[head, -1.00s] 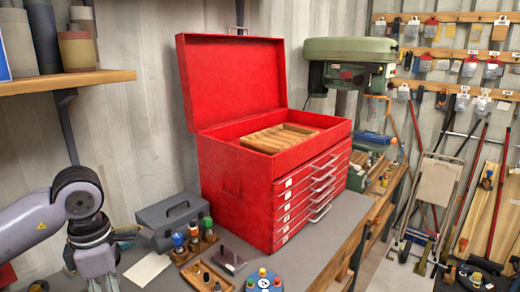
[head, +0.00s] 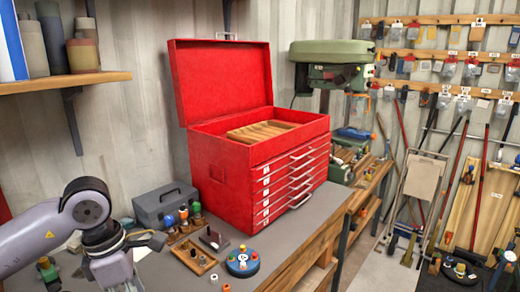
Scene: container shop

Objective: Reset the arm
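My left arm comes in from the left edge of the head view, bent downward at its dark joint. Its gripper (head: 112,262) hangs low at the left, over the near-left part of the grey workbench (head: 320,205). The fingers run down toward the bottom edge and I cannot make out whether they are apart. I see nothing clearly held in them. My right gripper is not in view.
A red tool chest (head: 215,180) stands on the bench with its lid up and drawers shut. A grey box (head: 165,203), small wooden holders (head: 193,258) and a round blue-rimmed holder (head: 242,264) stand near the gripper. A wooden shelf (head: 70,83) juts out above.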

